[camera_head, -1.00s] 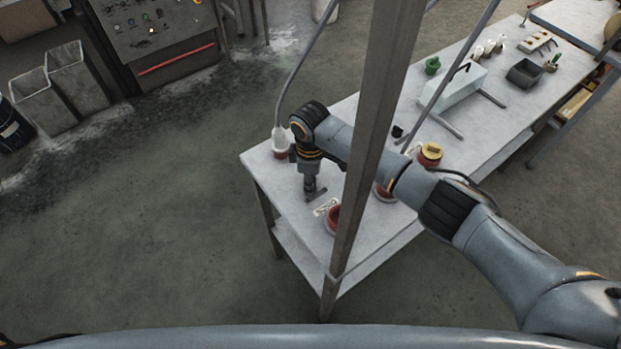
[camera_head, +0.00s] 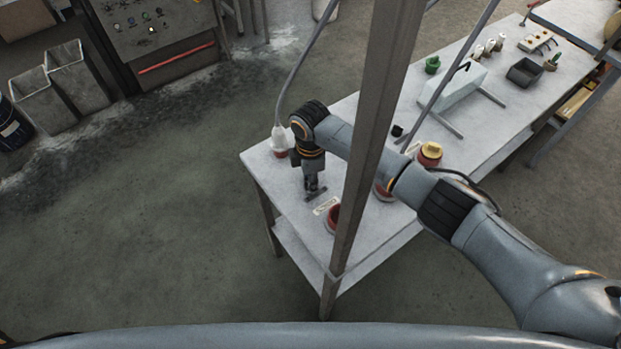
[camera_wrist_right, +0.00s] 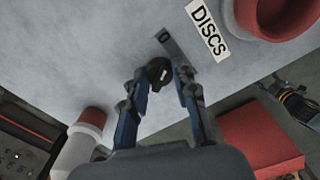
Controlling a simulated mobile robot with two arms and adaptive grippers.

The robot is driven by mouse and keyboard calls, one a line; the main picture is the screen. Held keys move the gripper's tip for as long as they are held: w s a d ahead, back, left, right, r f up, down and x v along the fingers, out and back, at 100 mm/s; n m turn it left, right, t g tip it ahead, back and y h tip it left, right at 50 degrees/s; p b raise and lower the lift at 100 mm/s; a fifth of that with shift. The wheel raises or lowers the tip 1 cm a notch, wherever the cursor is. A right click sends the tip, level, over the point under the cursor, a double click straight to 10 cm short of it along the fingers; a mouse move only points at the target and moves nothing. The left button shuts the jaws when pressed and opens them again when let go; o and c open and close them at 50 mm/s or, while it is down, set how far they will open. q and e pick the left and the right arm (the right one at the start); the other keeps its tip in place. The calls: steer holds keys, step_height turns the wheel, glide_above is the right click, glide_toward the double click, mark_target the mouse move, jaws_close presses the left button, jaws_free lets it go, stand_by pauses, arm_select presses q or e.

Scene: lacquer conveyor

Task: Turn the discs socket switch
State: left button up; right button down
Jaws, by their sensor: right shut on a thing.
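The discs socket switch shows in the right wrist view as a round black knob (camera_wrist_right: 158,73) with a pale mark, by a grey strip-like plate (camera_wrist_right: 176,45). The white DISCS label (camera_wrist_right: 207,30) lies beside it, with the red socket (camera_wrist_right: 275,14) beyond. In the head view the label (camera_head: 325,206) and the red socket (camera_head: 333,216) are at the table's near end. My right gripper (camera_head: 312,189) points down at the switch there. In the wrist view its fingers (camera_wrist_right: 164,82) stand around the knob, shut on it. My left gripper is not in view.
A white plug with a cable (camera_head: 280,139) stands at the table's left corner. A yellow-topped red connector (camera_head: 430,152) stands farther along. A metal post (camera_head: 377,110) crosses in front of the table (camera_head: 265,170).

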steer(key=c, duration=1)
jaws_free()
steer(key=shift+c, duration=0.2)
steer(key=shift+r, duration=0.15)
step_height(320, 180, up, 12)
steer(key=shift+f, duration=0.2)
steer(key=shift+s, duration=0.1)
